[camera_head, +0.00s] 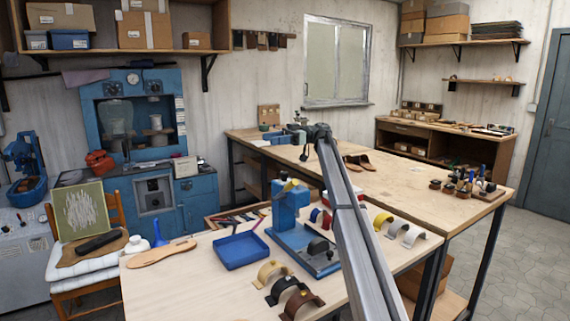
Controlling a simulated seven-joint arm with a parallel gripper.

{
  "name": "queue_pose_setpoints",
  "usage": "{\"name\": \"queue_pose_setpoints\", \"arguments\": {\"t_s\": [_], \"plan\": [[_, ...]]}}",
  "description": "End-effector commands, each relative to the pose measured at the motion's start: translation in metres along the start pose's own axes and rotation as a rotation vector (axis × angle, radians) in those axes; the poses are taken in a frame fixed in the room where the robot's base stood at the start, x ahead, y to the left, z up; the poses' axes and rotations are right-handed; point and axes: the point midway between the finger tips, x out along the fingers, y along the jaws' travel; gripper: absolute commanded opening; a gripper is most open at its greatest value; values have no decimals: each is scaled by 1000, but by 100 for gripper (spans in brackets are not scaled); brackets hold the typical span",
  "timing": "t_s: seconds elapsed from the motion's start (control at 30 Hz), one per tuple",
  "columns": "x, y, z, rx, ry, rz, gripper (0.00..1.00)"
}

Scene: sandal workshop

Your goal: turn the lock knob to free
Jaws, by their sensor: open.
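My gripper (307,147) is small and dark at the far end of my long grey arm. It is open, and I see nothing held in it. It shows in front of the rear part of the long wooden bench. A blue bench press (286,208) stands on the near table, left of my arm, with a small dark piece and a yellow part at its top. I cannot tell which part is the lock knob. A small blue device with grey metal parts (291,136) sits on the far bench close to my gripper in the picture, partly hidden by it.
A blue tray (240,250), a wooden sole shape (162,254) and curved straps (292,292) lie on the near table (190,294). Brown sandals (359,162) lie on the long bench (425,178). A tool rack (487,193) stands at its right end. Much of the long bench is clear.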

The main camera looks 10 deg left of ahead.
Motion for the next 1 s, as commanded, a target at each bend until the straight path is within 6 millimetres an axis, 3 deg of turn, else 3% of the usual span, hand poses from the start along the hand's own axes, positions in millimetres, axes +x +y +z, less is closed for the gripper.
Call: {"name": "queue_pose_setpoints", "arguments": {"t_s": [0.2, 0.47, 0.8, 1.0], "plan": [[42, -16, -50, -47, -22, -31, 58], [82, -37, -80, -55, -145, -23, 58], [110, -54, -81, 33, -446, 109, 58], [96, -60, -62, 216, -702, 324, 58]]}}
